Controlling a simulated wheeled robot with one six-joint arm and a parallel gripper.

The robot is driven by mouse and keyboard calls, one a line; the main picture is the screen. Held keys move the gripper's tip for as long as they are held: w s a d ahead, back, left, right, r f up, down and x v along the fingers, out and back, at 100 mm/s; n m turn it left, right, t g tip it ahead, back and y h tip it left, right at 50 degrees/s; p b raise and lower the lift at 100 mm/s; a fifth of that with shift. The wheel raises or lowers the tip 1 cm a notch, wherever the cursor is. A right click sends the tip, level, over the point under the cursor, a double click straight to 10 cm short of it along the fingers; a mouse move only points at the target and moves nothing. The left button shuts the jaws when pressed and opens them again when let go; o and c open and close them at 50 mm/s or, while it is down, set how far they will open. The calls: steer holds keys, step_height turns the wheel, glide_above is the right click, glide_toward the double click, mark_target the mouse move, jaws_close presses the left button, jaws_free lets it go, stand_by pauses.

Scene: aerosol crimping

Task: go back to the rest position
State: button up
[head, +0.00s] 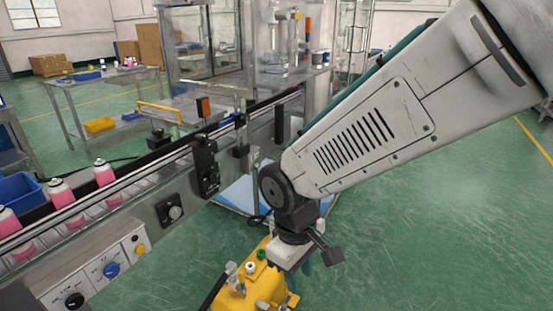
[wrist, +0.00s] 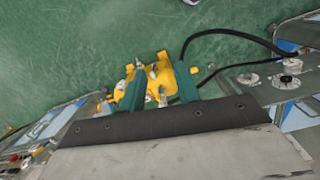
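My gripper (wrist: 159,82) shows in the wrist view as two teal fingers, spread apart with nothing held between them. In the head view my gripper (head: 310,256) hangs at the end of my arm, low and right of the conveyor; its fingers are partly hidden there. Below it is a yellow machine (head: 250,290) with small knobs and fittings on top. The yellow machine also shows in the wrist view (wrist: 160,75), behind and between the fingers. I cannot tell whether the gripper touches it.
A conveyor (head: 140,190) with several pink cans (head: 104,172) runs along the left, with a control panel (head: 105,270) at its front. A metal table (head: 100,80) stands at the back left. A black hose (wrist: 235,36) curves near the yellow machine. Green floor (head: 430,220) is clear at the right.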

steer(key=s+d+r+m, duration=0.3)
steer(key=d+r, duration=0.1)
steer(key=d, duration=0.3)
steer(key=s+d+r+m+t, duration=0.1)
steer(key=s+d+r+m, duration=0.2)
steer(key=d, duration=0.5)
steer(key=s+d+r+m+y, duration=0.1)
steer(key=s+d+r+m, duration=0.3)
steer(key=d, duration=0.4)
step_height(320, 180, up, 3)
steer(key=shift+s+f+t, duration=0.2)
steer(key=shift+s+t, duration=0.2)
steer(key=shift+s, duration=0.15)
steer(key=shift+a, duration=0.1)
